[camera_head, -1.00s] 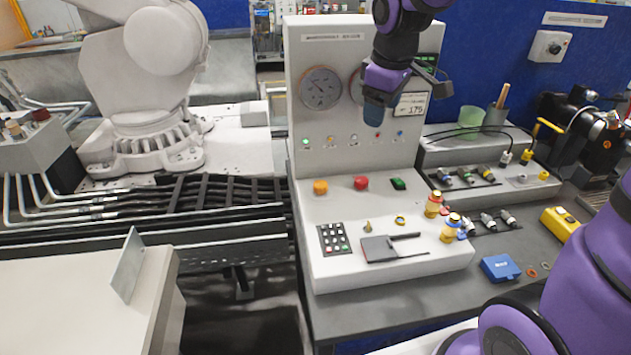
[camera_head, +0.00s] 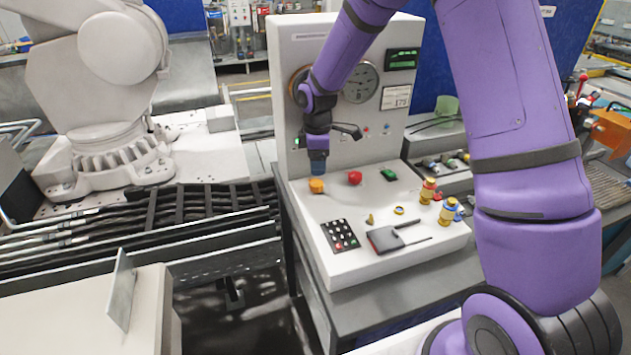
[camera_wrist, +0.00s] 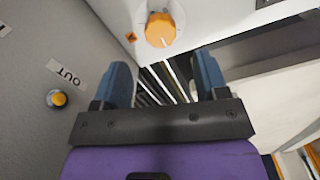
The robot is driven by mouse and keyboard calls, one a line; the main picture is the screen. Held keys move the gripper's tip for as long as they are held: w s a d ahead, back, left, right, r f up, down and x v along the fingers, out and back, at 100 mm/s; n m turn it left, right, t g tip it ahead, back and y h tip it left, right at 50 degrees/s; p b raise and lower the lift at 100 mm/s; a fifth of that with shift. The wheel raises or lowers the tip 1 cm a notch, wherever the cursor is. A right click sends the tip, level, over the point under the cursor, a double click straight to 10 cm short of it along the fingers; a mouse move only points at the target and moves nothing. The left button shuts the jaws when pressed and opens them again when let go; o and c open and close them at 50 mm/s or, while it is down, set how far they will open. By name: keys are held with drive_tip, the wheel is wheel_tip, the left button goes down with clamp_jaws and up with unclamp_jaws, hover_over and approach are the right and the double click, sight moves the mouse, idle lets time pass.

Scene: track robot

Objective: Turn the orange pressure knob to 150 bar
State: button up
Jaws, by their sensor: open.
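The orange pressure knob (camera_head: 316,186) sits at the left rear of the white console's sloped top. In the wrist view the orange knob (camera_wrist: 160,29) shows from above with a pale mark on its edge, beyond and between my fingertips. My gripper (camera_head: 318,160) points down just above the knob in the head view. In the wrist view my gripper (camera_wrist: 161,85) has its two blue fingers spread apart with nothing between them. A gauge (camera_head: 358,83) shows on the upright panel; another is partly hidden by my arm. The needle readings are too small to tell.
A red button (camera_head: 354,177) and a green switch (camera_head: 388,174) lie right of the knob. A keypad (camera_head: 339,235) is in front. A yellow button (camera_wrist: 58,98) is on the panel beside my gripper. The upright panel (camera_head: 286,142) rises close behind.

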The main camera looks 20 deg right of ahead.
sight(317, 183)
drive_tip(key=shift+f, duration=3.45)
drive_tip(key=c, duration=0.9)
